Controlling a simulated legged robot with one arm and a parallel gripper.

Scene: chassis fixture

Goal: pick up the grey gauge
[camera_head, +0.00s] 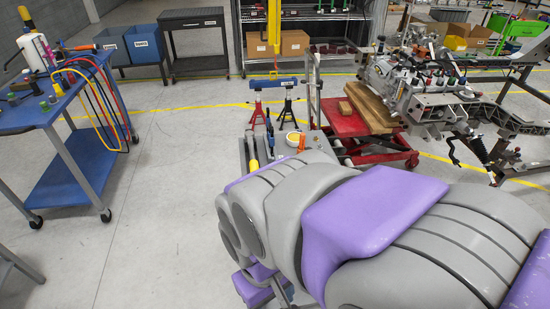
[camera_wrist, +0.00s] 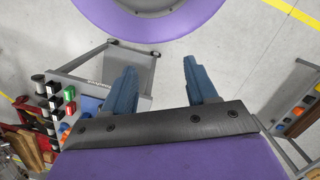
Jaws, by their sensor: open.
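I cannot single out a grey gauge for certain in either view. Small dark, green and grey items lie on the blue cart (camera_head: 62,103) at the left of the head view, too small to name. My gripper (camera_wrist: 160,68) shows in the wrist view, its two blue fingers apart with nothing between them. Below the fingers are a grey surface and bare floor. In the head view my grey and purple arm fills the lower right and hides the gripper and the floor behind it.
Coloured hoses (camera_head: 92,90) hang off the cart's right side. A red lift table (camera_head: 350,122) and a metal chassis assembly (camera_head: 425,90) stand at right. Red and black jack stands (camera_head: 257,108) are at centre back. The floor (camera_head: 165,180) between cart and arm is clear.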

